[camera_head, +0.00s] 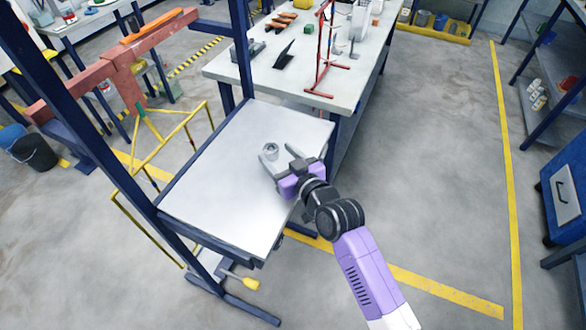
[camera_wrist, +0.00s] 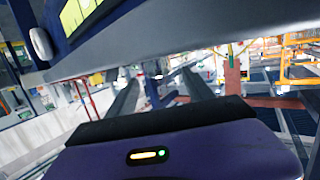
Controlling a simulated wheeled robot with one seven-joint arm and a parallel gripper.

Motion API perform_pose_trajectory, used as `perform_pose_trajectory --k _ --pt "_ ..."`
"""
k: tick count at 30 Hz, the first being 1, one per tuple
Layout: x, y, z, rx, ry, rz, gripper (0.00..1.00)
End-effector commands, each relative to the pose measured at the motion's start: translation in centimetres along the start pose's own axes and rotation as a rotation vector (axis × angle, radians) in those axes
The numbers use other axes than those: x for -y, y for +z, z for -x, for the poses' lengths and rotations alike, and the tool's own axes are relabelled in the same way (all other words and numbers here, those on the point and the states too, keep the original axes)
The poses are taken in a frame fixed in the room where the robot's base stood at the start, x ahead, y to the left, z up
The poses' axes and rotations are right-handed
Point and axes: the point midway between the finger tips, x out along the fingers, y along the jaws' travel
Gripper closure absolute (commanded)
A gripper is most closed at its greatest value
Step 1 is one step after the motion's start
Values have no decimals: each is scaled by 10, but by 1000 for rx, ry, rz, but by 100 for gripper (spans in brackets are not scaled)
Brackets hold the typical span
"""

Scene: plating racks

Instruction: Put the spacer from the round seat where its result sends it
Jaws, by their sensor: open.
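A small grey round, ring-like part (camera_head: 271,150) is at the far half of the pale tabletop (camera_head: 210,190) in the head view. I cannot tell whether it is the spacer, the round seat, or both together. My gripper (camera_head: 281,154) is low over the same table, open, with its fingers pointing away from me. The round part shows at the left fingertip; whether they touch is unclear. In the wrist view the two dark fingers (camera_wrist: 158,92) stand apart, with small unclear shapes between and beyond them. No separate spacer can be made out there.
Blue posts (camera_head: 240,50) frame the table's left and far sides. A longer bench (camera_head: 225,68) behind holds a red stand (camera_head: 325,60) and tools. A yellow rail frame (camera_head: 150,165) stands left. A blue cabinet (camera_head: 565,195) is at right. Floor between is clear.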

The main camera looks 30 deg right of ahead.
Motion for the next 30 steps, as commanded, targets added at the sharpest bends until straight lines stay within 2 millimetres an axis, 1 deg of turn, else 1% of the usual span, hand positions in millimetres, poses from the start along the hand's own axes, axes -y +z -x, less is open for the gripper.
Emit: perform_pose_trajectory --k 1,6,12,15,18,26,28,30 --pt "0 2 12 1 1 0 39" --pt "0 3 48 2 1 -1 39" --pt "0 2 81 1 0 0 39" --pt "0 1 90 0 0 -1 39" --pt "0 1 96 1 -1 -1 39" --pt "0 0 98 0 0 0 39" --pt "0 3 101 3 2 -1 39" --pt "2 11 110 9 8 -3 39"
